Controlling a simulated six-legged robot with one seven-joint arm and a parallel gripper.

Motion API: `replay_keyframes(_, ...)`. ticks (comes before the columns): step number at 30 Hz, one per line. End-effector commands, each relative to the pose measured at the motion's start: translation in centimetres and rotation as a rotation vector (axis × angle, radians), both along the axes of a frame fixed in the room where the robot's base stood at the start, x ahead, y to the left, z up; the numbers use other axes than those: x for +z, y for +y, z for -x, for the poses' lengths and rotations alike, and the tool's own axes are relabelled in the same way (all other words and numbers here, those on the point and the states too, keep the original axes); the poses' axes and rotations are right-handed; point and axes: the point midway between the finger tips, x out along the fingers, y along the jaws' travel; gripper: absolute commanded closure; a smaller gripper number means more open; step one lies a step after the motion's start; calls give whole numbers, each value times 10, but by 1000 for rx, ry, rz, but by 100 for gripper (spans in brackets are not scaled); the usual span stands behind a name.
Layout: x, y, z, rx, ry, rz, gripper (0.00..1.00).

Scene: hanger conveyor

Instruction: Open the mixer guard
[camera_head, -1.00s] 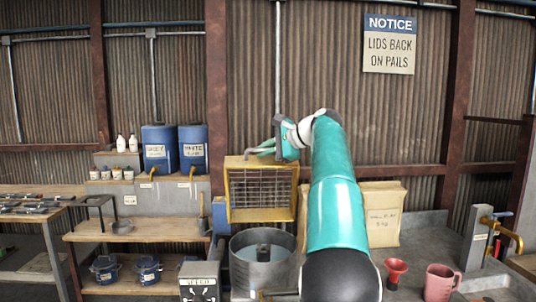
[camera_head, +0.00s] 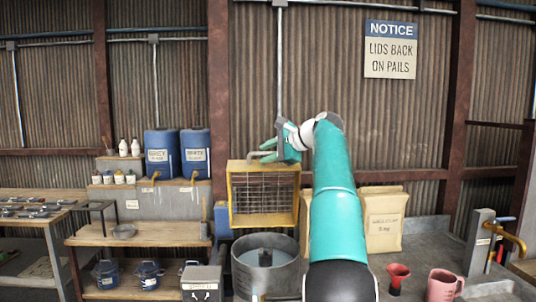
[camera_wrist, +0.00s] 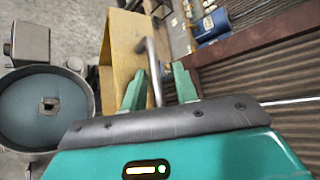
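The mixer guard (camera_head: 235,208) is a yellow frame with wire mesh. It stands upright behind the round grey mixer drum (camera_head: 243,273), whose top is uncovered. A grey bent handle (camera_head: 262,152) sits at the guard's top edge. In the wrist view, the handle bar (camera_wrist: 152,62) runs between the two green fingers of my gripper (camera_wrist: 159,85), with gaps showing on both sides. The guard's yellow side (camera_wrist: 118,50) and the drum (camera_wrist: 75,135) lie to the left there.
A control box (camera_head: 201,282) stands left of the drum. Paper sacks (camera_head: 383,222) stand behind my arm. A red funnel (camera_head: 398,276) and a pink jug (camera_head: 443,284) are on the right. Blue containers (camera_head: 162,153) sit on the left shelf. The corrugated wall is close behind.

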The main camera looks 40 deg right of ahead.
Motion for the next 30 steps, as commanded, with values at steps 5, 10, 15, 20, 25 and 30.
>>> replay_keyframes(5, -4, -1, -1, 1, 7, -3, 68)
replay_keyframes(10, -5, -1, -1, 1, 9, -4, 68)
replay_keyframes(15, 1, -5, 11, -2, 8, -3, 68)
replay_keyframes(20, 15, -13, 38, -3, 5, -1, 68)
replay_keyframes(25, 31, -22, 72, -3, 2, 0, 68)
replay_keyframes(30, 45, -30, 102, -3, 1, 1, 68)
